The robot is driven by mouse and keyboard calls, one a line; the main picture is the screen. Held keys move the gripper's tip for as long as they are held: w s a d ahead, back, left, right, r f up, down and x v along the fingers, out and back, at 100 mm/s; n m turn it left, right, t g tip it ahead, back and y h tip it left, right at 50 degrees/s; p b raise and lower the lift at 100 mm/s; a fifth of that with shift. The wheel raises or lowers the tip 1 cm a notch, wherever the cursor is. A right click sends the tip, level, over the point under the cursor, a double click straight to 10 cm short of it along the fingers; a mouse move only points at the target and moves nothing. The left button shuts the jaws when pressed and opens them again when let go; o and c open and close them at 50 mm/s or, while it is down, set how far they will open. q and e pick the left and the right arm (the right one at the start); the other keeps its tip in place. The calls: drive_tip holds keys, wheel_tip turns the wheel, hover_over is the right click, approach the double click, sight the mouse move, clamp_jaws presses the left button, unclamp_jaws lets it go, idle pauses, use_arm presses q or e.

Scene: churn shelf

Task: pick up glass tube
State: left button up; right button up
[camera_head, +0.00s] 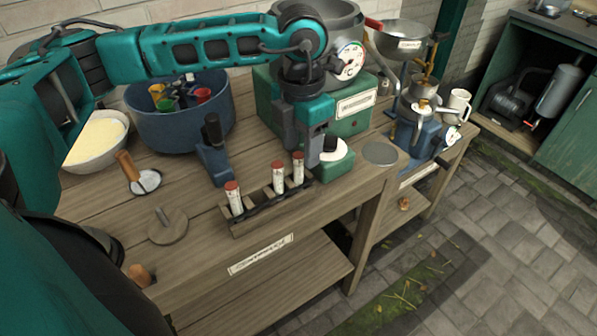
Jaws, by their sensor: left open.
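Three glass tubes with red caps stand upright in a narrow wooden rack (270,204) near the table's front edge. The left tube (235,203) stands apart at the rack's left end. The middle tube (278,180) and the right tube (298,170) stand closer together to the right. My left gripper (303,150) points down from the arm above. Its open jaws are at or just above the right tube's upper end and partly overlap it in the picture. I cannot tell whether they touch it. My right gripper is not in view.
A green scale (350,125) stands right behind the left gripper. A blue tub (180,125) with coloured cups and a white bowl (97,140) stand at the back left. A blue clamp-like tool (213,155) stands behind the rack.

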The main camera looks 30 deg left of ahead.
sight(299, 154)
use_arm(q)
drive_tip(key=f, duration=0.4)
drive_tip(key=shift+a+f, duration=0.25)
drive_tip(key=shift+f, duration=0.15)
clamp_jaws()
